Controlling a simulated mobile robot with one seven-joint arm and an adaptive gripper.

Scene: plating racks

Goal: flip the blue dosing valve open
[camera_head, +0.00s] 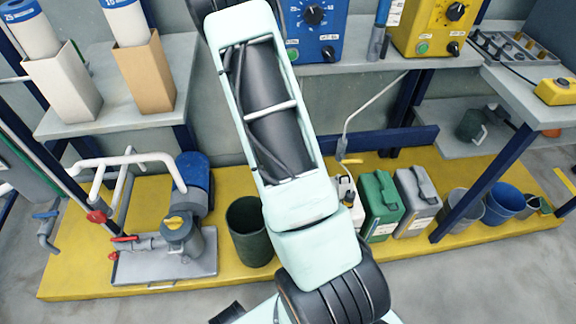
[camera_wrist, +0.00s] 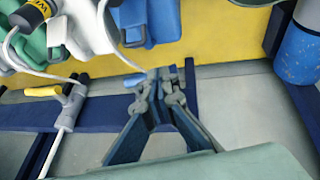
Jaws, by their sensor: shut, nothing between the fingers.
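A blue valve handle (camera_head: 46,214) shows on a grey pipe at the far left of the head view. I cannot tell whether it is the dosing valve. Another valve, with a yellow handle (camera_wrist: 42,91), sits on a pale pipe at the left of the wrist view. It also shows right of my arm in the head view (camera_head: 350,160). My gripper (camera_wrist: 160,78) is shut and empty in the wrist view, apart from that yellow handle. My arm hides my gripper in the head view.
A white jug (camera_wrist: 88,28) and a green jug (camera_head: 381,205) stand on the yellow platform (camera_head: 90,270). A dark green bin (camera_head: 248,228) stands left of my arm. A blue motor (camera_head: 194,180) and red-handled valves (camera_head: 97,217) are farther left. A navy beam (camera_wrist: 85,112) runs low along the wall.

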